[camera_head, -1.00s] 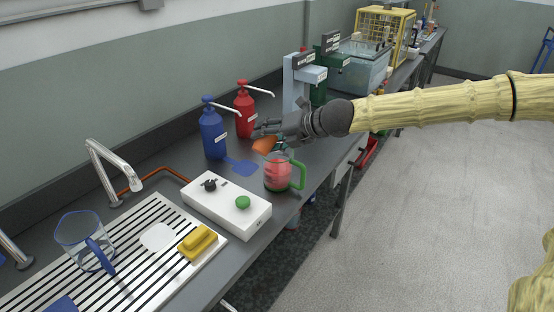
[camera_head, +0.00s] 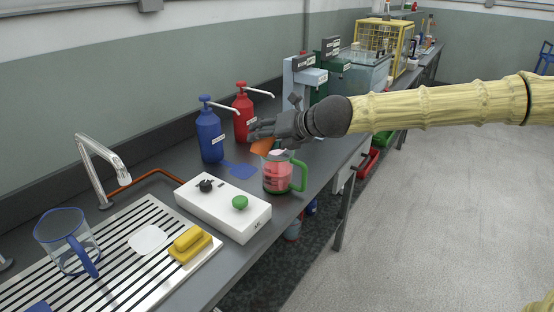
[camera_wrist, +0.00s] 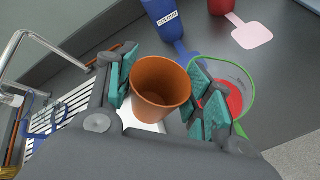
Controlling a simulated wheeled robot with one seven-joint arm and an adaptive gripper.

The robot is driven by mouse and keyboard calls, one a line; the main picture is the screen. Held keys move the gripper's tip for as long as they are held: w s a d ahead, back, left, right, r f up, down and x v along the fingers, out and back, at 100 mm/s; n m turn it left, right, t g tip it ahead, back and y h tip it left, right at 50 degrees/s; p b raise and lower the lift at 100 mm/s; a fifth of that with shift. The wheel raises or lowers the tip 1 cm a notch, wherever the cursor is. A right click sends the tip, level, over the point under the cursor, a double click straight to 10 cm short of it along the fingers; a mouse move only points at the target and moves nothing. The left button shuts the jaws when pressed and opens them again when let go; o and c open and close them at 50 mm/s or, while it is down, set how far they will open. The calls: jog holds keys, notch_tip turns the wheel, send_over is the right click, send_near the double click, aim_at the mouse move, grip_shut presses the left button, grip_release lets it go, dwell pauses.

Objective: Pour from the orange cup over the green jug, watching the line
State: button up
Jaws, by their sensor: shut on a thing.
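The orange cup (camera_wrist: 160,84) is between the teal pads of my gripper (camera_wrist: 158,92) in the wrist view. The cup looks empty, with bare orange walls and floor in sight. In the head view my gripper (camera_head: 262,134) holds the cup (camera_head: 262,146) tilted, just above and left of the jug's rim. The green-handled clear jug (camera_head: 277,176) stands on the counter with red content inside. It shows partly behind my right finger in the wrist view (camera_wrist: 236,90). A level line on the jug cannot be made out.
A white box with a black knob and green button (camera_head: 222,207) stands left of the jug. Blue (camera_head: 210,138) and red (camera_head: 241,112) pump bottles stand behind. A blue-handled jug (camera_head: 68,240) and yellow sponge (camera_head: 189,243) are on the striped drainer. The counter's front edge is close to the jug.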

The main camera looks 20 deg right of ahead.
jog(key=shift+a+f+b, duration=0.1)
jog(key=shift+f+b, duration=0.1)
jog(key=shift+b, duration=0.1)
jog(key=b, duration=0.2)
jog(key=s+a+n+t+h+b, duration=0.1)
jog(key=b, duration=0.1)
jog(key=shift+s+a+f+b, duration=0.1)
jog(key=shift+a+f+b, duration=0.15)
jog(key=shift+f+b, duration=0.1)
jog(key=shift+s+a+f+n+t+h+b, duration=0.45)
jog(key=shift+a+f+n+b, duration=0.25)
jog(key=shift+b, duration=1.3)
jog(key=shift+s+a+f+n+t+h+b, duration=0.3)
jog(key=shift+s+a+f+n+b, duration=0.4)
jog(key=shift+b, duration=1.25)
jog(key=shift+s+a+f+n+t+h+b, duration=0.3)
jog(key=shift+a+f+n+t+b, duration=0.4)
jog(key=shift+b, duration=1.3)
jog(key=shift+s+f+g, duration=0.1)
jog(key=shift+f+g, duration=0.05)
jog(key=shift+g, duration=0.1)
